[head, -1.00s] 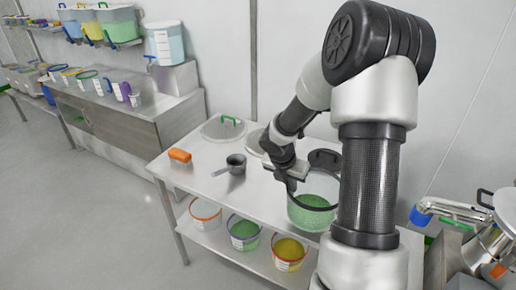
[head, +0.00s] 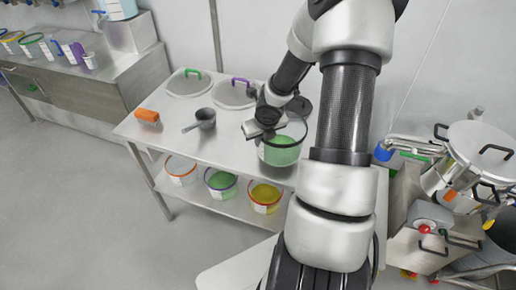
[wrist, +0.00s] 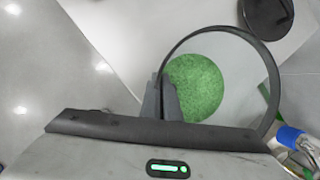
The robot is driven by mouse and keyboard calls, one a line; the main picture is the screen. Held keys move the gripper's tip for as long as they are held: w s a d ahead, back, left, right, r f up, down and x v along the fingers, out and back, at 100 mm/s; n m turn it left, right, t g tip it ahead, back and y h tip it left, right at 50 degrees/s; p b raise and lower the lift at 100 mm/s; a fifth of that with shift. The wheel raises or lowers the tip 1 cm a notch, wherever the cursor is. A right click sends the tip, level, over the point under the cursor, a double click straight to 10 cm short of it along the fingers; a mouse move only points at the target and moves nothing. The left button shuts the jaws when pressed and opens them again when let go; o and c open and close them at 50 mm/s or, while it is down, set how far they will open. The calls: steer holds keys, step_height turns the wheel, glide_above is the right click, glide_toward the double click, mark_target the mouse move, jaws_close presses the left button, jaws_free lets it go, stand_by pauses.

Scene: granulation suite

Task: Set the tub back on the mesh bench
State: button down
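The tub (head: 283,153) is clear with a dark rim and holds green granules. In the head view it is upright at the right part of the steel bench top (head: 215,150). I cannot tell whether its base touches the top. My gripper (head: 266,131) is at the tub's left rim. In the wrist view the fingers (wrist: 164,88) are closed together across the rim, and the green granules (wrist: 196,86) show beside them. The far side of the tub's wall is partly hidden by my arm in the head view.
A dark lid (wrist: 268,14) lies near the tub. Several tubs stand on the lower shelf. Steel vessels (head: 480,150) crowd the right.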

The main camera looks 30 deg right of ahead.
step_height(320, 180, down, 4)
steer(key=b, duration=0.3)
steer(key=shift+r, duration=0.3)
steer(key=c, duration=2)
jaws_free()
steer(key=p+v, duration=0.6)
steer(key=v, duration=0.6)
steer(key=shift+a, duration=0.1)
